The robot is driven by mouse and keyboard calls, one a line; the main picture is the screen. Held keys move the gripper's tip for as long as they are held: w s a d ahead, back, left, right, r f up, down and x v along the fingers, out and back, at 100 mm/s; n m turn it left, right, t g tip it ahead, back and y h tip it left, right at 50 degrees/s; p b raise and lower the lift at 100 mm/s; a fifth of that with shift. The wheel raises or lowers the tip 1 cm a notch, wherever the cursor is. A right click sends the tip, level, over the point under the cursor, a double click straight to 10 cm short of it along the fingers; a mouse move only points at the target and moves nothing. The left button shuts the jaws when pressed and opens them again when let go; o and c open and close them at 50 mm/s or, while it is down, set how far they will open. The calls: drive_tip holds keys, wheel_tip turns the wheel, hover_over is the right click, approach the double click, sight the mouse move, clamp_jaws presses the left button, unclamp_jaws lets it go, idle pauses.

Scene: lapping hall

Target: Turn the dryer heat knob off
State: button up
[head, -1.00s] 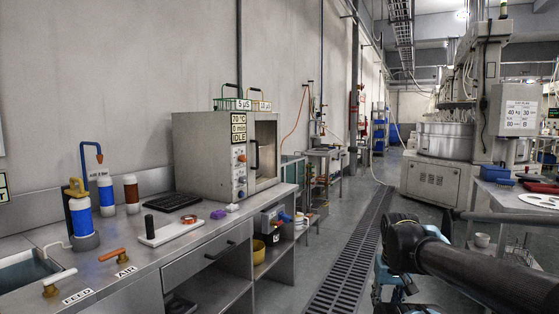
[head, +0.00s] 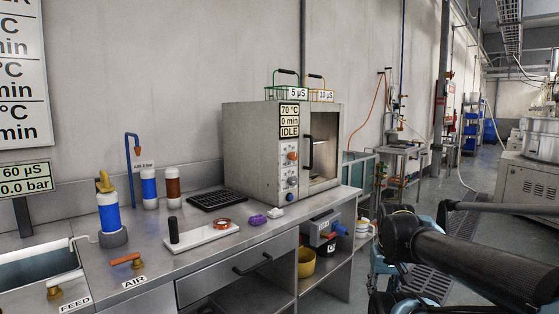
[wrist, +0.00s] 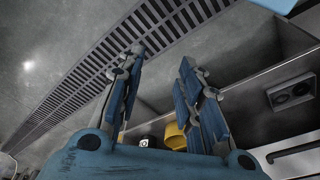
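The dryer (head: 252,151) is a grey metal box on the steel bench, with a dark window on its right side. Its display (head: 289,121) reads 70 °C, 0 min, IDLE. In the head view my arm crosses the lower right and the fingertips cannot be made out.
The steel bench (head: 215,252) holds bottles, a black tray (head: 217,200), a white board (head: 203,238) and a purple item (head: 258,221). Two wire baskets stand on the dryer. A yellow bowl (head: 303,262) sits on the shelf below. The floor drain (wrist: 130,50) lies in the aisle.

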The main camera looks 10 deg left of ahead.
drive_tip(key=shift+w+a, duration=0.2)
drive_tip(key=shift+w, duration=0.1)
drive_tip(key=shift+o, duration=0.6)
drive_tip(key=o, duration=0.4)
drive_tip(key=shift+s+a+r, duration=0.1)
drive_tip(key=shift+s+r, duration=0.1)
drive_tip(key=m+t+y, duration=0.9)
drive_tip(key=m+y, duration=0.5)
drive_tip(key=m, duration=0.1)
approach(296, 158)
drive_tip(key=x, duration=1)
drive_tip(key=shift+w+a+r, duration=0.1)
drive_tip(key=shift+w+a, duration=0.1)
drive_tip(key=shift+a, duration=0.05)
